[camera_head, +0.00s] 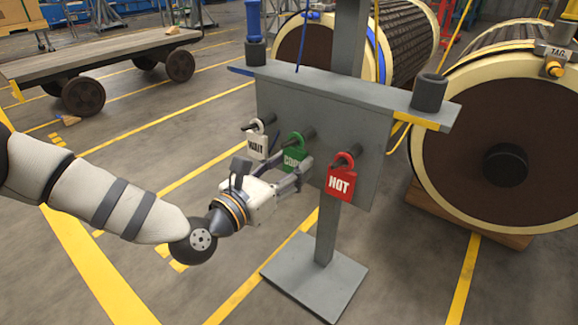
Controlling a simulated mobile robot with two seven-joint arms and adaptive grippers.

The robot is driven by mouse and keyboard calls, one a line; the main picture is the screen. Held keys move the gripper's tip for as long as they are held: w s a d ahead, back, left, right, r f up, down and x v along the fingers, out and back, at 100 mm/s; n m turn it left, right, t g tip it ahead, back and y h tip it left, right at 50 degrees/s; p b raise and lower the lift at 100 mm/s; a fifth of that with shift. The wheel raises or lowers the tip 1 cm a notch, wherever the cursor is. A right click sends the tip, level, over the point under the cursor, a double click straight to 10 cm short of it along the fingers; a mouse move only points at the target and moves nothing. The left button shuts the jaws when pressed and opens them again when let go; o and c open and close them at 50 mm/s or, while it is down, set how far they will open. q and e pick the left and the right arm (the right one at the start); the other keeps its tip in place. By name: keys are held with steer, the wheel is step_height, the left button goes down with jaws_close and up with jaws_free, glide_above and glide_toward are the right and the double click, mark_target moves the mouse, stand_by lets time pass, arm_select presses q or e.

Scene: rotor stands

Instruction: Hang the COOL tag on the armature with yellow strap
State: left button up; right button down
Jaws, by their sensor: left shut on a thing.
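The green COOL tag (293,157) is at the middle peg of the grey tag board (385,160), between the white WAIT tag (257,144) and the red HOT tag (341,181). My left gripper (300,172) is shut on the COOL tag. Its fingers cover part of the tag, and I cannot tell whether the tag still rests on its peg. The armature with a yellow strap (462,22) is the large one at right, with a brown end face (470,130). A TAG bracket (553,50) with a yellow-tipped peg (554,70) is at its upper right. My right gripper is out of view.
Another armature (405,35) with a blue strap stands behind the board. The board's post stands on a square base plate (314,277). Dark cylinders (429,92) stand on its top ledge. A flat cart (95,55) is at back left. The floor at front left is open.

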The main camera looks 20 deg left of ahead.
arm_select(q)
steer(key=r+p+v, duration=0.1)
steer(key=p+v, duration=0.2)
steer(key=v, duration=0.4)
steer(key=shift+r, duration=0.3)
steer(key=shift+s, duration=0.1)
